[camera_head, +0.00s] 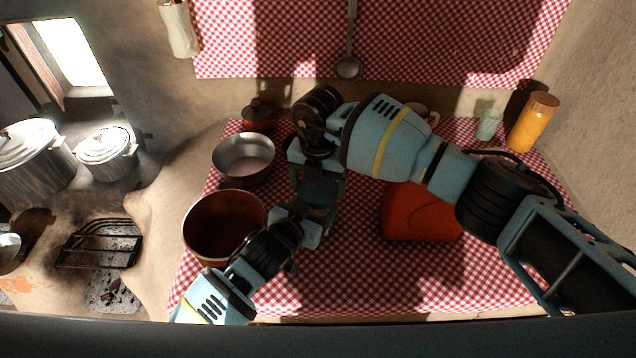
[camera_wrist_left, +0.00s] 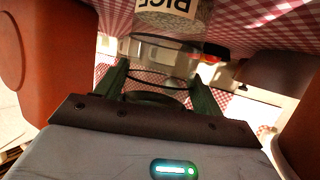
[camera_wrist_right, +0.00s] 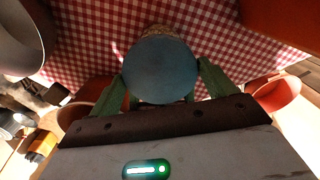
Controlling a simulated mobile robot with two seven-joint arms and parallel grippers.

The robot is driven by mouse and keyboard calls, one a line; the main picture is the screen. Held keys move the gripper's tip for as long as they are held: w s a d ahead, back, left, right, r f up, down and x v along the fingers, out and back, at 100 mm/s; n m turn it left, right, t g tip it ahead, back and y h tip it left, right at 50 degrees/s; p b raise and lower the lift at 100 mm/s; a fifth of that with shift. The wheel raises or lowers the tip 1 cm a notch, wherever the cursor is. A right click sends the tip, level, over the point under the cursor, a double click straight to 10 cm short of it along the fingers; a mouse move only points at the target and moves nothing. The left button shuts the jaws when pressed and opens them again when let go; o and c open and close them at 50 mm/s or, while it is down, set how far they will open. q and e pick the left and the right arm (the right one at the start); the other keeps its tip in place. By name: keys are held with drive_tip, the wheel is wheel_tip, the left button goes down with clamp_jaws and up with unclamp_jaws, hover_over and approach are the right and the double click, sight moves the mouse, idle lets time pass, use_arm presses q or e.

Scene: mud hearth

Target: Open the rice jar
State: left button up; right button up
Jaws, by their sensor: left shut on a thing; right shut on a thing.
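The rice jar (camera_wrist_left: 170,18) is clear, with pale contents and a white label reading RICE, in the left wrist view. My left gripper (camera_head: 316,219) is shut on the jar's body, with green fingers on either side of the glass. The round blue lid (camera_wrist_right: 160,70) fills the space between the fingers of my right gripper (camera_wrist_right: 160,88), which is shut on it from above. A strip of the jar (camera_wrist_right: 167,31) shows just beyond the lid. In the head view my grippers hide most of the jar. I cannot tell whether the lid is seated or loose.
A brown pot (camera_head: 224,228) and a metal bowl (camera_head: 244,158) stand left of my grippers. A red container (camera_head: 418,213) stands to the right, under my right arm. An orange jar (camera_head: 533,122) and a pale green cup (camera_head: 489,124) are at the back right. The front cloth (camera_head: 400,280) is clear.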

drive_tip(key=n, duration=0.9)
drive_tip(key=o, duration=1)
drive_tip(key=shift+r, duration=0.15)
drive_tip(key=shift+r, duration=2.15)
wheel_tip(320, 180, up, 2)
drive_tip(key=m, duration=0.3)
drive_tip(key=shift+r+m, duration=0.75)
drive_tip(key=shift+m, duration=0.55)
drive_tip(key=shift+f, duration=0.15)
